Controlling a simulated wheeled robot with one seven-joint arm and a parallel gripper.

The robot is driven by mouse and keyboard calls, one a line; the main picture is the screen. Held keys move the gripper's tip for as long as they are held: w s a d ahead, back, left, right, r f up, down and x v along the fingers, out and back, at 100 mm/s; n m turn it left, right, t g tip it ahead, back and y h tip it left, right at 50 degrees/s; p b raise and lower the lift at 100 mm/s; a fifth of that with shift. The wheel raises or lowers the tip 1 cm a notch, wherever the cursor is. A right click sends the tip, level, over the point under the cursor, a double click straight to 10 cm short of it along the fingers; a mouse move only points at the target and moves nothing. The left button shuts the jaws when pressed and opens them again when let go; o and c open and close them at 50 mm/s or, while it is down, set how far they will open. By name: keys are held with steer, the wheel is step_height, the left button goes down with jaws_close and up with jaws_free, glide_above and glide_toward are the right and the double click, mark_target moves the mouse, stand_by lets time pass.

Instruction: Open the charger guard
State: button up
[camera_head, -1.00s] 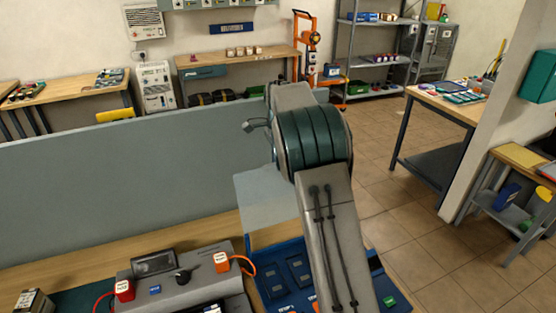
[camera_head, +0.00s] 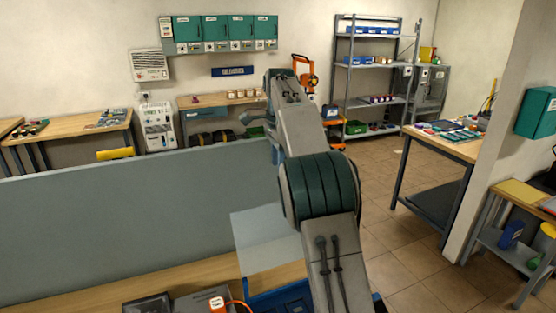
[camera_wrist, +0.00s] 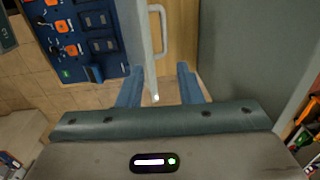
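A pale, see-through panel, which looks like the charger guard (camera_head: 262,238), stands over the bench behind my arm in the head view. In the wrist view a light bar handle (camera_wrist: 162,32) stands upright beside a blue board with orange knobs (camera_wrist: 112,62). The handle lies beyond the fingertips, roughly in line with the gap, and is not touched. In the head view the fingertips are hidden or too small to tell.
A long grey partition (camera_head: 130,210) stands along the back of the wooden bench (camera_head: 190,275).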

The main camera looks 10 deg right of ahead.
steer(key=shift+r, duration=0.1)
jaws_close()
steer(key=w+a+f+n, duration=0.4)
steer(key=w+f+n, duration=0.15)
steer(key=n, duration=1.25)
step_height(320, 180, down, 8)
steer(key=s+d+p, duration=0.1)
steer(key=s, duration=0.1)
steer(key=shift+s+f, duration=0.15)
steer(key=shift+s, duration=0.1)
